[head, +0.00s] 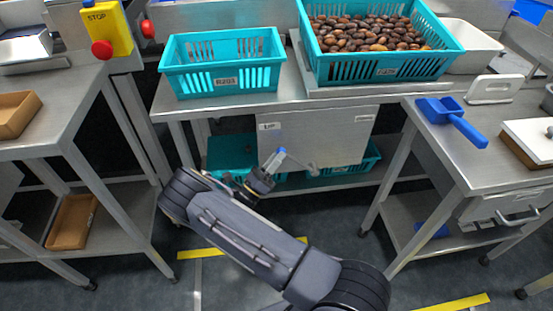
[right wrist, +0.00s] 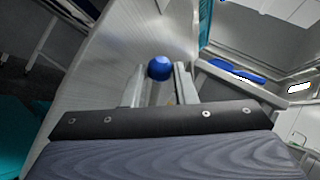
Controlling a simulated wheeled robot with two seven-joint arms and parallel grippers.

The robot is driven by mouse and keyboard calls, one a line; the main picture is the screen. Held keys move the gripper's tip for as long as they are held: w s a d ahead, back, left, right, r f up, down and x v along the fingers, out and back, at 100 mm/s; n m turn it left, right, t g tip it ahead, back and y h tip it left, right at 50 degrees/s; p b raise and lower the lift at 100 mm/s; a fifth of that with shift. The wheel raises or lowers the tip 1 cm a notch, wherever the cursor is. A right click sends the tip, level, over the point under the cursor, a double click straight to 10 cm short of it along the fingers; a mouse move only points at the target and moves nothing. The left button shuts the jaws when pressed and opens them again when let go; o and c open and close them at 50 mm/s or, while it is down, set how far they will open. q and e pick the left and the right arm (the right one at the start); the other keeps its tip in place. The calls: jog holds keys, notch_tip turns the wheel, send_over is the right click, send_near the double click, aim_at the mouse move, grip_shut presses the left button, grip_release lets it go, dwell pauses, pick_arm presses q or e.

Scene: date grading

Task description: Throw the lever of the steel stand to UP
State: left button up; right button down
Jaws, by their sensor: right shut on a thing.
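The steel stand (head: 345,133) has a flat front panel below the table top. Its lever (head: 298,162) is a thin grey bar on that panel, with a round grey end at the lower right and a blue knob (head: 281,150) at the upper left. My right gripper (head: 275,161) is at the knob end, shut on the lever. In the right wrist view the blue knob (right wrist: 160,68) shows between the two fingertips (right wrist: 161,88), close to the panel. The fingers hide part of the lever. My left gripper is in neither view.
On the table stand an empty teal crate (head: 222,88) and a teal crate of dates (head: 388,68). More teal crates sit on the shelf below. A blue scoop (head: 452,120) lies on the right table. A yellow stop box (head: 107,30) stands at the left.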

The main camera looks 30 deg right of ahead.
jog(key=shift+f, duration=0.2)
jog(key=c, duration=1.5)
grip_release()
jog(key=shift+o, duration=0.2)
jog(key=v, duration=0.8)
jog(key=shift+r, duration=0.1)
